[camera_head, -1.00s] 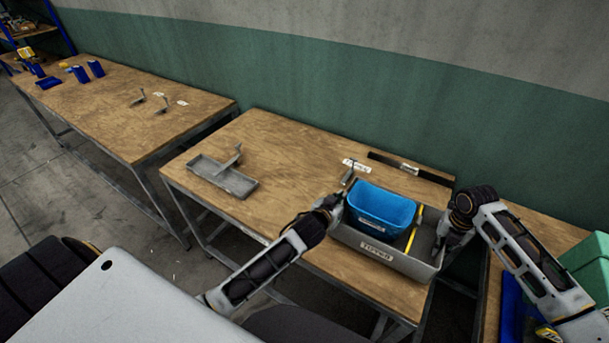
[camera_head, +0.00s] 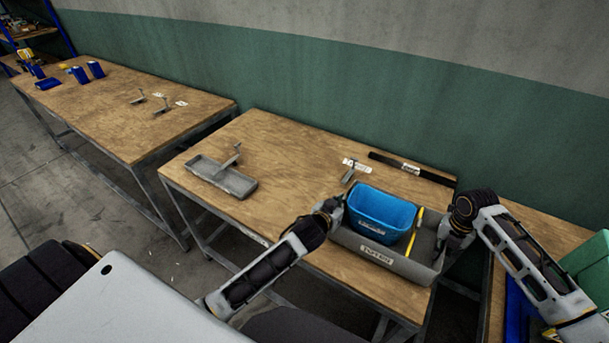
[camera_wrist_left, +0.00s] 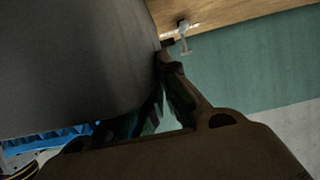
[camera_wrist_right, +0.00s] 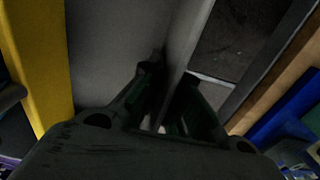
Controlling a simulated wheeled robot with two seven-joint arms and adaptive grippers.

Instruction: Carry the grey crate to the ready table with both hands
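The grey crate (camera_head: 400,264) is at the right end of the middle wooden table, with a label on its front wall. It holds a blue bin (camera_head: 377,218) and a thin yellow item (camera_head: 413,232). I cannot tell whether the crate touches the tabletop. My left gripper (camera_head: 335,208) is at its left end wall; in the left wrist view the fingers (camera_wrist_left: 162,105) close at a grey wall, partly hidden. My right gripper (camera_head: 446,240) is at its right end wall; in the right wrist view its fingers (camera_wrist_right: 172,95) stand either side of the wall, shut on it.
A shallow grey tray (camera_head: 222,178) and a small metal press part (camera_head: 349,173) are on the middle table (camera_head: 280,160). A black strip (camera_head: 412,168) lies at its back. Another table (camera_head: 120,100) with blue containers is at left. A green box (camera_head: 588,262) is at right.

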